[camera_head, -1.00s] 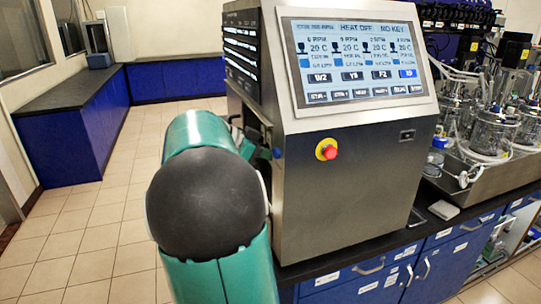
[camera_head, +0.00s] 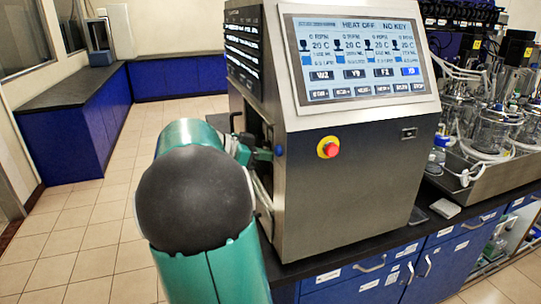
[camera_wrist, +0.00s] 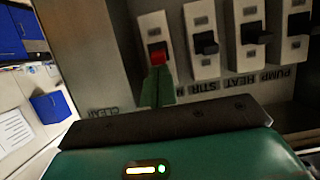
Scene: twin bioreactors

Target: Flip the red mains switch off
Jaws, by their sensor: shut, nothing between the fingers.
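The red switch (camera_wrist: 157,54) is the lever of the leftmost of several switches in the wrist view, which shows the panel upside down. My gripper (camera_wrist: 158,72) is shut, its green fingers pointing at the red lever with their tips at or just below it. I cannot tell whether they touch. In the head view the switch is hidden in the side opening of the steel control cabinet (camera_head: 350,190), and my arm covers most of the gripper. The cabinet's screen (camera_head: 362,58) reads HEAT OFF and NO KEY.
Black-levered switches (camera_wrist: 206,43) sit right beside the red one, with labels including STIR, HEAT and PUMP. A red emergency button (camera_head: 328,148) is on the cabinet front. Glass bioreactor vessels (camera_head: 493,130) stand at the right. The tiled floor (camera_head: 85,235) at the left is clear.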

